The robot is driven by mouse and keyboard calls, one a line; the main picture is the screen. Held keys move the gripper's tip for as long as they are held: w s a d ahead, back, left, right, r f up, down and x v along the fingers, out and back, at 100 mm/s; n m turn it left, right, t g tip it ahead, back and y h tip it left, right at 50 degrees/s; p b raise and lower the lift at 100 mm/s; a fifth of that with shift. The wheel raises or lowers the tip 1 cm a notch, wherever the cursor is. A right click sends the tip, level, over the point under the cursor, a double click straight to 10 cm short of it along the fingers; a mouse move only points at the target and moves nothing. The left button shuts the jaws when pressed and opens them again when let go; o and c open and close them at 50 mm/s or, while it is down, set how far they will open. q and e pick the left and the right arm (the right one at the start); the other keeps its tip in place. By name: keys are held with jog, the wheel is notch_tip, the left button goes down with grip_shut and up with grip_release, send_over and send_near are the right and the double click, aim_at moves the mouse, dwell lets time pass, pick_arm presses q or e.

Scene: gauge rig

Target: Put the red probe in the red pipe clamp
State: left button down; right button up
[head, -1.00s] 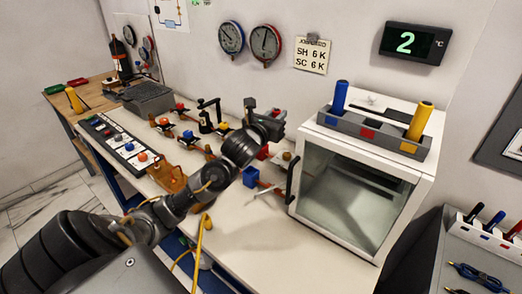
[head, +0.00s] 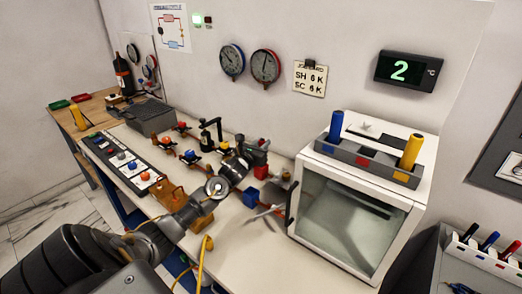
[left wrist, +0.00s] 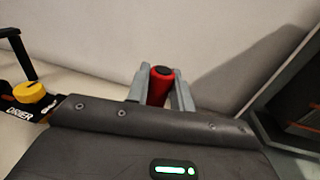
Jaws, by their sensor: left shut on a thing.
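My left gripper (head: 256,156) is above the back of the white bench and shut on the red probe. In the left wrist view the red probe (left wrist: 159,86), with a dark end, stands between the two grey fingers (left wrist: 161,92). In the head view only a little red of it shows by the fingers. A red block that looks like the red pipe clamp (head: 261,172) sits just below the gripper, behind a blue block (head: 250,197). The gap between probe and clamp is hard to judge. My right gripper is not in view.
A rack (head: 350,152) on the white cabinet (head: 294,200) holds a blue probe (head: 335,126) and a yellow one (head: 411,151); its red-marked middle place is empty. Valves and pipes (head: 190,157) crowd the bench left of the gripper.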

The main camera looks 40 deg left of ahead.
pick_arm(q)
jog(key=shift+w+a+f, duration=0.15)
jog(key=shift+a+f, duration=0.15)
jog(key=shift+f, duration=0.05)
notch_tip(320, 180, down, 3)
jog(key=shift+w+a+f+p, duration=0.1)
jog(key=shift+p, duration=0.65)
jog(key=shift+f, duration=0.1)
jog(key=shift+f, duration=0.2)
jog(key=c, duration=1.2)
grip_release()
jog(key=shift+c, duration=0.2)
jog(key=shift+r, duration=0.1)
